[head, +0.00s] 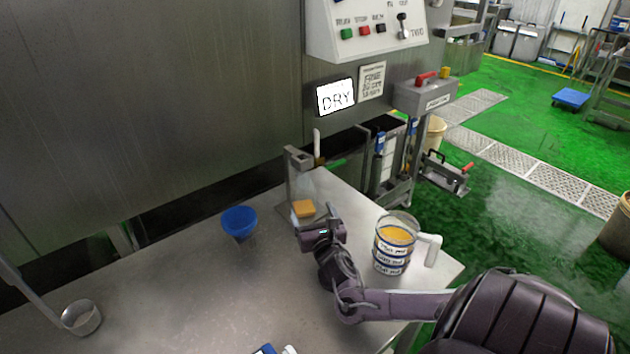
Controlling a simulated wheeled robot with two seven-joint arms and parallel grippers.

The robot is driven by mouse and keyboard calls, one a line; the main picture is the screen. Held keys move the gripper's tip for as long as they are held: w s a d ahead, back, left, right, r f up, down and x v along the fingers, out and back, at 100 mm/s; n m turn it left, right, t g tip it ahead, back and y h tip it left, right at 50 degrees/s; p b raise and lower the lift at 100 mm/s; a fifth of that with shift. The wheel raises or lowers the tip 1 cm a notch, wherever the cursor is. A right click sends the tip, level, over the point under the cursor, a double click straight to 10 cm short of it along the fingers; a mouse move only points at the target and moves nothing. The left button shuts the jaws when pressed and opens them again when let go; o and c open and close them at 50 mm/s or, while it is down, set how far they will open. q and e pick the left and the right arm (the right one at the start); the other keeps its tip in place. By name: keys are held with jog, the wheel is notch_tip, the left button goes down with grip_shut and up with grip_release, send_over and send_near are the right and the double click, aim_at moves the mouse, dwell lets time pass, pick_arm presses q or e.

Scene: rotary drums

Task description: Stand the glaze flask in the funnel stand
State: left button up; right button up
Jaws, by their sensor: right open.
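A metal stand (292,172) with an upright post and a small top plate is at the back of the steel table, and I take it for the funnel stand. A faint clear shape (306,186) shows by its post, with an orange-yellow block or filling (303,208) low down. It may be the glaze flask, but I cannot tell for sure, nor whether it touches the stand. My right gripper (318,222) is open, just in front of the orange-yellow part, and hides some of it. My left gripper is not in view.
A blue funnel-like cup (239,221) sits left of my right gripper. A handled measuring jug (393,260) with orange contents stands close to my right forearm. A metal ladle (81,317) is at the far left. The table's (180,290) left middle is clear.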

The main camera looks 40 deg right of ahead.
jog(key=shift+p+v, duration=0.4)
jog(key=shift+v, duration=0.7)
jog(key=shift+f, duration=0.1)
